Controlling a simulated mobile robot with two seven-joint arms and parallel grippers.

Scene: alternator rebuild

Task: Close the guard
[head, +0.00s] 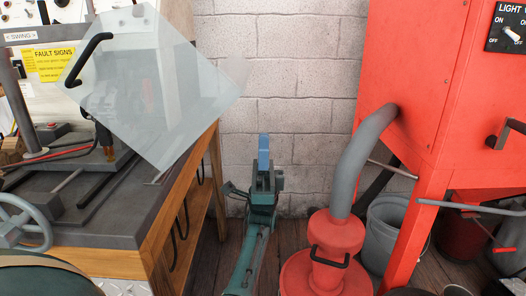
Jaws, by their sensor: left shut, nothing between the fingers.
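The guard (160,95) is a clear, tilted panel at the upper left, raised over the grey-topped bench. Its black bar handle (88,58) is near its upper left edge. The bench equipment shows hazily through the panel. My left gripper (263,150) has blue fingertips, shut together and empty, pointing up in the middle of the view. It is to the right of the guard and lower in the picture, apart from it and from the handle. My right gripper is not in view.
The wooden bench (205,165) carries a machine with a grey handwheel (22,222). On the right stand a red cabinet (425,85), a grey hose (358,155), a red canister (330,245) and a bucket (385,225). A white block wall (290,60) is behind.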

